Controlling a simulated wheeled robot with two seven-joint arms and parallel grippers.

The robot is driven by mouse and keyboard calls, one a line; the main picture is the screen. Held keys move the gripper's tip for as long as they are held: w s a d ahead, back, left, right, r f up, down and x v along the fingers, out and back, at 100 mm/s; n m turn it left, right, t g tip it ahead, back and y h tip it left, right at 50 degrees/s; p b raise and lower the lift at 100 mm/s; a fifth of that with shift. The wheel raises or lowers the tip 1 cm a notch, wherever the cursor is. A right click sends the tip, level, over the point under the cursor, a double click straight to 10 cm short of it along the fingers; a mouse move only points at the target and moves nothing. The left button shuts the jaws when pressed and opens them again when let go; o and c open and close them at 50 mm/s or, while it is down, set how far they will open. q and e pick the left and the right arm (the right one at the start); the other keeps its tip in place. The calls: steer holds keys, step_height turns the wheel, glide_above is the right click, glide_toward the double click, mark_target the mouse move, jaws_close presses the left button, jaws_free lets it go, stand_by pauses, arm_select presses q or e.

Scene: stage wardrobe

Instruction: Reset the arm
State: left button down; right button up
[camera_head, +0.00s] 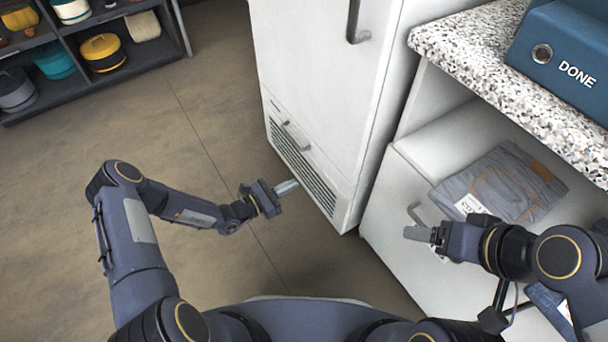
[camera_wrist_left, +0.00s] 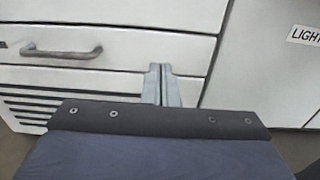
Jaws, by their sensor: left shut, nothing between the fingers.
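My left arm comes in from the left in the head view. Its gripper (camera_head: 286,187) is shut and empty, held in front of the lower part of a white cabinet (camera_head: 318,70) and apart from it as far as I can tell. In the left wrist view the two fingers (camera_wrist_left: 160,84) lie together, with drawer fronts and a grey handle (camera_wrist_left: 62,51) behind them. My right gripper (camera_head: 420,234) is at the right of the head view, in front of an open compartment with folded grey clothing (camera_head: 502,186). Its fingers look close together, with nothing seen between them.
A speckled counter (camera_head: 470,50) at the right carries a blue box (camera_head: 566,58) marked DONE. A dark shelf (camera_head: 90,75) with hats or round boxes stands at the upper left. The floor (camera_head: 150,125) between the shelf and the cabinet is clear.

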arm_select(q)
steer(key=shift+s+a, duration=0.45)
steer(key=shift+a, duration=0.15)
steer(key=s+a+r+m+g+y, duration=0.15)
steer(key=s+r+m+g, duration=0.35)
steer(key=r+m, duration=0.5)
steer(key=s+a+r+m+g, duration=0.2)
steer(key=s+r+m+g, duration=0.3)
steer(key=r, duration=0.8)
steer(key=s+a+r+m+t+y, duration=0.3)
steer(key=s+a+r+m+y, duration=0.15)
steer(key=s, duration=0.45)
steer(key=s+a+r+m+t+y, duration=0.2)
steer(key=s+a+r+m+y, duration=0.25)
steer(key=s, duration=0.45)
step_height(320, 180, up, 29)
steer(key=p, duration=3)
steer(key=shift+d+r, duration=0.15)
